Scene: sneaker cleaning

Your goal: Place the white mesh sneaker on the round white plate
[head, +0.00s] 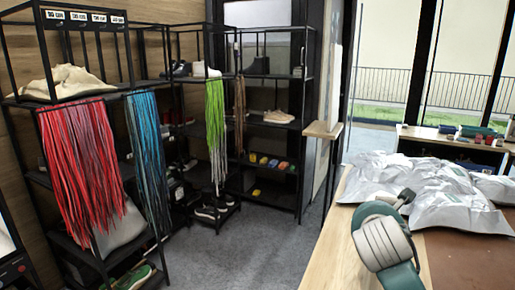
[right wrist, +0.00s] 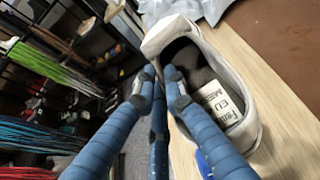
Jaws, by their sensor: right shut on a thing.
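The white sneaker (right wrist: 237,82) shows in the right wrist view, with its opening, dark inside and a printed white label facing my camera. My right gripper (right wrist: 162,84), with blue-wrapped fingers, is shut on the near-left edge of the shoe's opening. The shoe is over the pale wooden table top; I cannot tell whether it touches the wood. The sneaker cannot be made out in the head view, where part of my right arm shows over the table. The round white plate is in neither view. My left gripper is not in view.
Silver plastic bags (head: 432,190) lie on the wooden table (head: 337,225), beside a brown mat (head: 470,262). Black shelving (head: 277,130) with shoes and hanging red, blue and green laces stands to the left. Grey floor (head: 265,235) is clear between shelving and table.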

